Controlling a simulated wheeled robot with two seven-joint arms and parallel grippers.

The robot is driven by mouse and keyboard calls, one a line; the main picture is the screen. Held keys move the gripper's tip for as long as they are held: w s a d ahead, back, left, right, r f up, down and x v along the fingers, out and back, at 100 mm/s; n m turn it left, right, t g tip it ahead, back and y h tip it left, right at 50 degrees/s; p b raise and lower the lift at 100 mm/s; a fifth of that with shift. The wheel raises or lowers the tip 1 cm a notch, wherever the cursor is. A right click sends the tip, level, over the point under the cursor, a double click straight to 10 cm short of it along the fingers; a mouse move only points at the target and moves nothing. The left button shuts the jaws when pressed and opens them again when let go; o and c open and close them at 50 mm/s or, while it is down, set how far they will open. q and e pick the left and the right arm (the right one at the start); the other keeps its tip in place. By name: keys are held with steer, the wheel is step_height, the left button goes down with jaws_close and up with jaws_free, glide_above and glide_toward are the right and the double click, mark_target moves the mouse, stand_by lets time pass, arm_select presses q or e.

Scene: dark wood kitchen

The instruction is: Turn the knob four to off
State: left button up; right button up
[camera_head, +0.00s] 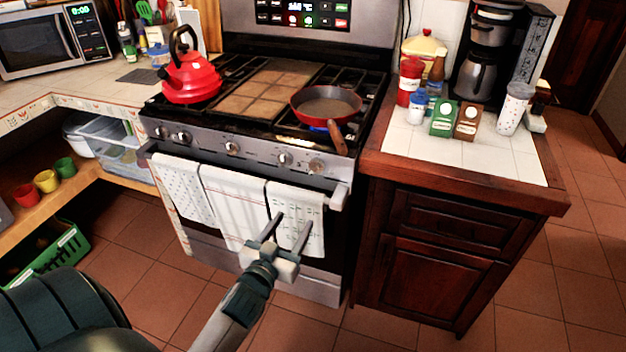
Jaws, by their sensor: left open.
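The stove (345,165) has a row of several round silver knobs along its front panel. The second knob from the right (284,159) and the rightmost knob (317,166) sit below the red frying pan (326,104). No label tells me which is knob four, and the knob angles are too small to read. A blue glow, like a flame, shows under the pan's front edge. My left gripper (293,221) is open and empty in front of the oven towels, below and apart from the knobs. My right gripper is out of view.
The pan's handle (338,139) sticks out over the front panel near the rightmost knob. Towels (235,208) hang on the oven handle. A red kettle (191,78) stands at the stove's left. Jars and a coffee maker crowd the right counter (495,160). Floor is free before the stove.

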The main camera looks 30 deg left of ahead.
mark_target(314, 169)
arm_select(q)
steer(key=shift+t+y, duration=0.3)
steer(key=shift+t, duration=0.1)
steer(key=r, duration=0.4)
steer(key=shift+s+a+r, duration=0.1)
steer(key=shift+s+a, duration=0.1)
steer(key=shift+a, duration=0.05)
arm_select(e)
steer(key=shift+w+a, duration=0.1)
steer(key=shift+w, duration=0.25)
arm_select(q)
steer(key=shift+w, duration=0.15)
steer(key=p+x, duration=0.1)
steer(key=x, duration=1.5)
steer(key=shift+d+p, duration=0.1)
steer(key=shift+p, duration=0.2)
steer(key=shift+w, duration=0.6)
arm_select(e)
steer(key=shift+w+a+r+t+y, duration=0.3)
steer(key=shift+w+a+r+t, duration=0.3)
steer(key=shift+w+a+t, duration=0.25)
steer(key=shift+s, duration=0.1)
arm_select(q)
steer(key=c, duration=1)
steer(key=shift+c, duration=0.2)
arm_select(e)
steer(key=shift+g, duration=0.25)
